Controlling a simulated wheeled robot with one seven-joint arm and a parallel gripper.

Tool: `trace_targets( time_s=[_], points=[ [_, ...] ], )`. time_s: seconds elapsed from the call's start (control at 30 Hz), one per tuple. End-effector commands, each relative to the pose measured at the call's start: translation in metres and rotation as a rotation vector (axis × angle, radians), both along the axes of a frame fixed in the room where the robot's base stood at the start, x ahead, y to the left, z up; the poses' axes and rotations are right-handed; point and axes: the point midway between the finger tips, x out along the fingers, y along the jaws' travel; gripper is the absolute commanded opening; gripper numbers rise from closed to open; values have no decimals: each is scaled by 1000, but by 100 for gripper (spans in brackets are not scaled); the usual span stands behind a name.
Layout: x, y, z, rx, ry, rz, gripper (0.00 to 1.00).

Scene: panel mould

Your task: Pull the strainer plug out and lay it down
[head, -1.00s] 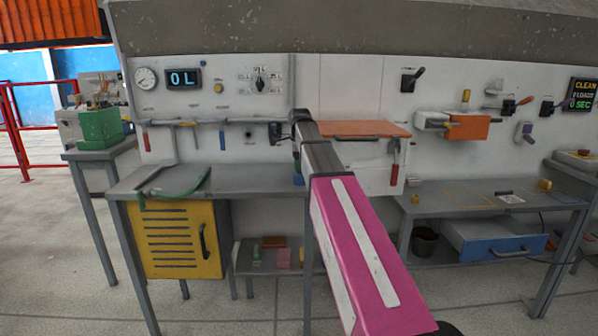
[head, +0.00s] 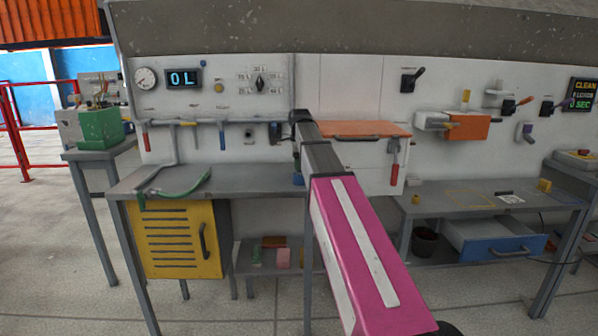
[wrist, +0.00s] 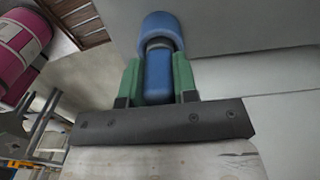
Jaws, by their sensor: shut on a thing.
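In the wrist view a blue strainer plug (wrist: 158,80) has a narrow grip part and a wider round blue collar beyond it. My gripper (wrist: 157,72) is shut on the grip part, with one green finger on each side. The collar lies at or against a pale grey surface; I cannot tell whether it is still seated. In the head view only a small blue patch, apparently the plug (head: 298,180), shows beside my arm. My arm hides the fingers there.
A grey bench (head: 240,181) with a green hose (head: 185,189) stands left of my arm, above a yellow louvred cabinet (head: 175,240). An orange flap (head: 362,129) and a red-handled tool (head: 394,152) are on the panel to the right. The right bench (head: 480,203) has free room.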

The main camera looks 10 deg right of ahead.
Motion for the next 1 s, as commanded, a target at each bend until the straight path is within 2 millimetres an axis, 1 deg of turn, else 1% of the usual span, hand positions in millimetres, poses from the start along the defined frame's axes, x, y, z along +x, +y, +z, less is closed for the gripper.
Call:
trace_targets(
  time_s=[1.0],
  points=[
    [0,0,44,0,-1,0,0]
  ],
)
